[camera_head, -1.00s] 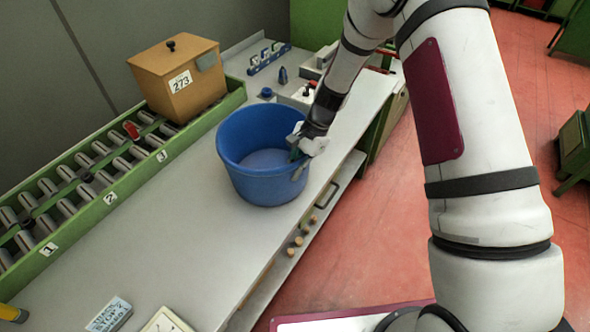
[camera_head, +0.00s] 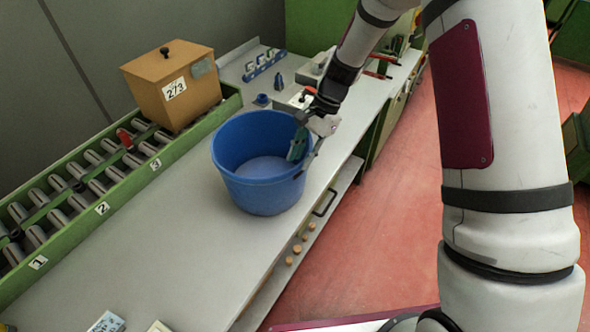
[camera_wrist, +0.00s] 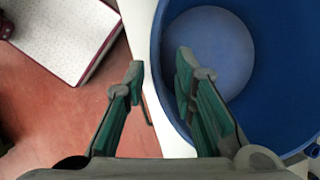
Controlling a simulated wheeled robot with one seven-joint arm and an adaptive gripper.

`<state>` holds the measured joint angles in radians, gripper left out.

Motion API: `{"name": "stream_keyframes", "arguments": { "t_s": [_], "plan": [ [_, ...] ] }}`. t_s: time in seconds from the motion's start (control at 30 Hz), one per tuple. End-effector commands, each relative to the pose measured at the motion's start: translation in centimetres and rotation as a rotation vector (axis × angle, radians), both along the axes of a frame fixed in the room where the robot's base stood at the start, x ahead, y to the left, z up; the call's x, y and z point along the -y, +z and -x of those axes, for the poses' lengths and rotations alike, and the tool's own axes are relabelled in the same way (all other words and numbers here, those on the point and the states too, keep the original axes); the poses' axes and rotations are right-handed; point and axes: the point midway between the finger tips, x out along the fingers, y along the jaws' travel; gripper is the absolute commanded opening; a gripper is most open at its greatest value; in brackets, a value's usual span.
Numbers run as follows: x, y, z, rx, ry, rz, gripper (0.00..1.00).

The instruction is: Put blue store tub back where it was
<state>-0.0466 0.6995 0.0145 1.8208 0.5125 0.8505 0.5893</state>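The blue store tub (camera_head: 250,190) stands upright on the grey workbench (camera_head: 185,235), in front of the green rack. It looks empty inside. My gripper (camera_head: 304,158) is at the tub's right rim, with one green-padded finger inside the tub and the other outside. In the wrist view the tub (camera_wrist: 270,60) fills the right side, and my gripper's fingers (camera_wrist: 160,66) are apart with the rim between them. I see gaps beside the wall, so the fingers do not appear to clamp it.
A green rack (camera_head: 125,180) with rollers and lanes numbered 1 to 3 runs along the back. A wooden box (camera_head: 172,90) marked 273 sits on its far end. Several corks (camera_head: 297,249) lie in a shelf under the bench edge. Bench is clear left of the tub.

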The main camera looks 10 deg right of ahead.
Motion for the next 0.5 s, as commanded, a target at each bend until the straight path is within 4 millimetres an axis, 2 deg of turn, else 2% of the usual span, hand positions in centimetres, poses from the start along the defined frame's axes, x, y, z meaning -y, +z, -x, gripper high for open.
{"name": "stream_keyframes", "arguments": {
  "t_s": [0.2,0.5],
  "plan": [
    [1.2,3.0,-0.7,0.001,0.0,0.0,0.25],
    [1.7,4.1,-0.7,0.0,0.001,0.001,0.25]
  ]
}}
